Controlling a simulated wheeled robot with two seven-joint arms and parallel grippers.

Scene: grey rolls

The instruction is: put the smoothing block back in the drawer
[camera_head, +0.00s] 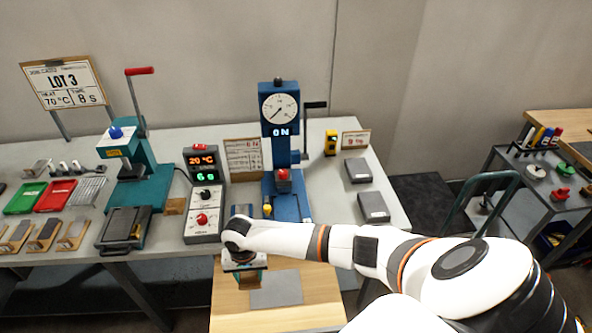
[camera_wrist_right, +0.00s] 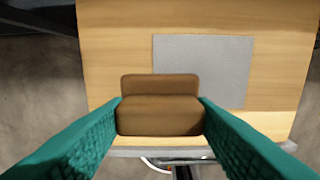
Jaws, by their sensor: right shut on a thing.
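A brown block, which I take for the smoothing block (camera_wrist_right: 160,115), sits between the teal fingers of my right gripper (camera_wrist_right: 161,103) in the right wrist view. The fingers press on its two sides. In the head view my right gripper (camera_head: 245,265) is over the left part of a light wooden surface (camera_head: 312,306) at the bench's front, and the hand mostly hides the block. A flat grey sheet (camera_wrist_right: 225,65) lies on this wood, beyond the block in the wrist view. I cannot clearly make out a drawer. My left gripper is not in view.
The bench behind holds a blue press (camera_head: 281,130) with a dial, a controller box (camera_head: 203,205) with red and green readouts, and a teal press (camera_head: 135,165). Two grey slabs (camera_head: 373,206) lie at its right. A cart (camera_head: 540,190) stands at far right.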

